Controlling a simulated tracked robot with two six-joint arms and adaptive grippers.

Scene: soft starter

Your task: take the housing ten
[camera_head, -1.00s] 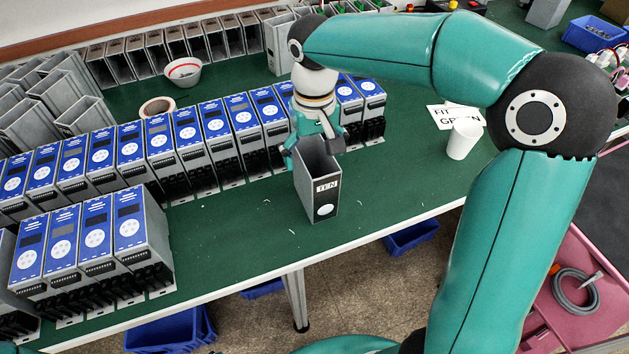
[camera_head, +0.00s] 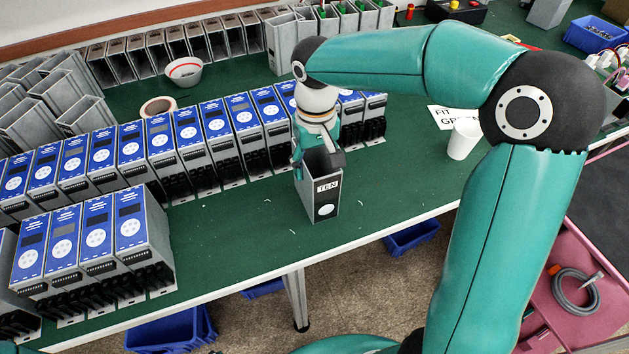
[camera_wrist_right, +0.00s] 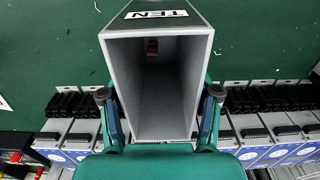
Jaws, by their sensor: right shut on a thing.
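The housing ten (camera_head: 322,200) is an open grey box with a dark front, a white "TEN" label and a round white mark. It stands upright on the green table near its front edge. My right gripper (camera_head: 320,157) is at its top, with a finger on each side. In the right wrist view the housing (camera_wrist_right: 156,75) shows its open, hollow inside, and the fingers of my right gripper (camera_wrist_right: 158,94) are shut on its two side walls. My left gripper is not in view.
A row of blue-fronted units (camera_head: 160,150) stands close behind the housing, with more units (camera_head: 95,245) at the left front. A white cup (camera_head: 462,140) and a printed sign (camera_head: 440,117) are to the right. The table (camera_head: 240,235) is bare left of the housing.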

